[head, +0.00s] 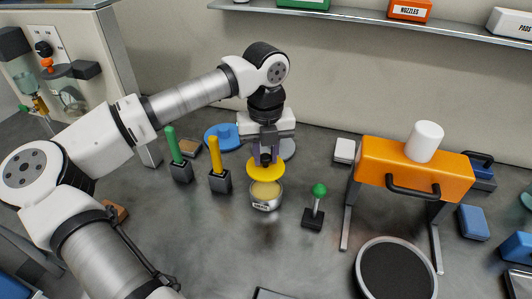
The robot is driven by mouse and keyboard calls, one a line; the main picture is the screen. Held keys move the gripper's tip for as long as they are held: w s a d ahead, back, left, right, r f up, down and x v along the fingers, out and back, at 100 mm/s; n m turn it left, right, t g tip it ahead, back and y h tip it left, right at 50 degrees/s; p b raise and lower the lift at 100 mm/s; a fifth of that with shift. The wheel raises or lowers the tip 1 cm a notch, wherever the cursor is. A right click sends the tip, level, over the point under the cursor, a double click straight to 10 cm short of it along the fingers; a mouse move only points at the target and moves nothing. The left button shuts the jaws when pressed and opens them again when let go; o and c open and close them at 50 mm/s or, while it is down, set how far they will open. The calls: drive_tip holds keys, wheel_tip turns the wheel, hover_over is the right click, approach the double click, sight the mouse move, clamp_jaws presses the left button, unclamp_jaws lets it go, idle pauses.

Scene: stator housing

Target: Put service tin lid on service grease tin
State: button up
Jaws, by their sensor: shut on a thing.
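The service grease tin (266,197) stands upright on the grey table in the middle of the head view. It is a short silvery tin with a dark label and tan contents showing at the top. A yellow disc, the service tin lid (265,172), is above and slightly behind the tin's opening, apart from it in the picture. My gripper (266,157) points down and is shut on the lid's upper side. The exact grip is partly hidden by the gripper body. The height of the lid over the tin is hard to tell.
Green and yellow handles stand in black holders (220,181) to the left. A green-knobbed lever (316,205) is close on the right. An orange stand (414,168) and a round black-topped dish (396,270) are farther right. The table in front of the tin is clear.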

sight(266, 171)
drive_tip(key=shift+w+d+r, duration=0.1)
drive_tip(key=shift+w, duration=0.1)
drive_tip(key=shift+s, duration=0.1)
drive_tip(key=shift+b, duration=0.5)
drive_tip(key=shift+f+b, duration=2.95)
drive_tip(key=shift+f, duration=0.1)
drive_tip(key=shift+f+b, duration=0.9)
drive_tip(key=o, duration=1.1)
drive_tip(key=shift+c, duration=0.2)
